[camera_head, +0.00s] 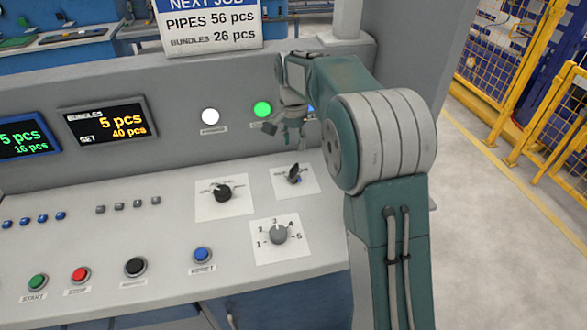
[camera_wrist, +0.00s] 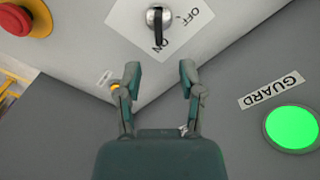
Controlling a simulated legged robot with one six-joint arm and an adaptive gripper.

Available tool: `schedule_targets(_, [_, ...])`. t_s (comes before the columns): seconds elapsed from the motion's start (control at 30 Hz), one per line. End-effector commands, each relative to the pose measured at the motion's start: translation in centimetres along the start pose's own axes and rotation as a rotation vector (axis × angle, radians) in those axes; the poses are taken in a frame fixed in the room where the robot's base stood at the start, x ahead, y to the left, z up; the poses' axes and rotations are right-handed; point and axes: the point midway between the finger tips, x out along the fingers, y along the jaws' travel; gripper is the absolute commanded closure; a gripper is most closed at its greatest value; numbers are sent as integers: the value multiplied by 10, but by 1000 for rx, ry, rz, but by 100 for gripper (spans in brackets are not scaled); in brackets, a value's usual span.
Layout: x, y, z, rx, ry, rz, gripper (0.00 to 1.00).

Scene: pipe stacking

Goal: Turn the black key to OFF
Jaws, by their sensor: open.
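The black key (camera_wrist: 159,28) sits in a round metal lock on a white plate (camera_wrist: 178,38) in the wrist view. Its black bar lies toward the ON label; the OFF label is to its upper right. In the head view the key (camera_head: 294,173) stands on the sloped panel, left of my arm. My gripper (camera_wrist: 160,75) is open and empty. Its two fingers point toward the key and are apart from it, with the key just beyond the gap between them. In the head view my gripper (camera_head: 286,133) hangs above the key's plate.
A black rotary knob (camera_head: 222,193) is left of the key, and a grey numbered knob (camera_head: 278,234) is below it. A lit green GUARD lamp (camera_wrist: 292,128) and a red button (camera_wrist: 22,16) flank my gripper in the wrist view. A blue button (camera_head: 202,255) is lower left.

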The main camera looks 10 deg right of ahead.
Motion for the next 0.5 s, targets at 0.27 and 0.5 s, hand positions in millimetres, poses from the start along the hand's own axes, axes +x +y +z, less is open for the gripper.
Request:
schedule_targets(0.27, [52, 1, 1, -2, -4, 4, 50])
schedule_targets(0.5, [87, 0, 1, -2, -2, 2, 50])
